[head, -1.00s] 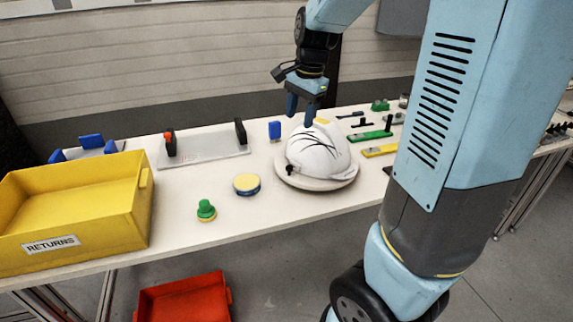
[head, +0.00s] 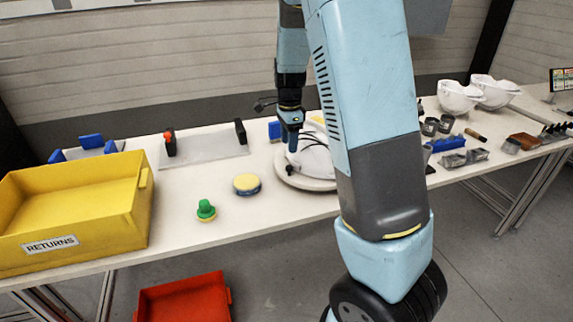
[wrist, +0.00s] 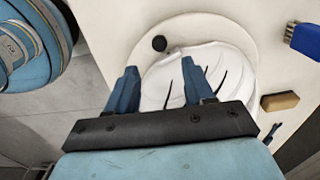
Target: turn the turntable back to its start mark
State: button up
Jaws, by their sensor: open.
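The turntable (head: 303,184) is a pale round disc on the bench, partly hidden behind my arm in the head view. A white helmet shell (head: 313,160) with dark slashes sits on it. In the wrist view the turntable (wrist: 190,28) carries a round black knob (wrist: 159,43) near its edge, beside the helmet shell (wrist: 212,62). My gripper (head: 292,147) is over the left side of the turntable. In the wrist view my gripper (wrist: 160,78) has its blue fingers spread apart with nothing between them; the knob lies beyond the fingertips. I cannot make out a start mark.
A yellow-topped round pad (head: 247,184) and a green-knobbed piece (head: 206,210) stand left of the turntable. A yellow RETURNS bin (head: 75,200) fills the left end. A blue-handled brush (wrist: 303,40) and a tan block (wrist: 280,101) lie close to the turntable.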

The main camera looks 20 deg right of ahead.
aim_at(289, 166)
notch_tip(289, 166, down, 9)
dwell(0.4)
jog(key=shift+c, duration=0.3)
grip_shut()
dwell(0.3)
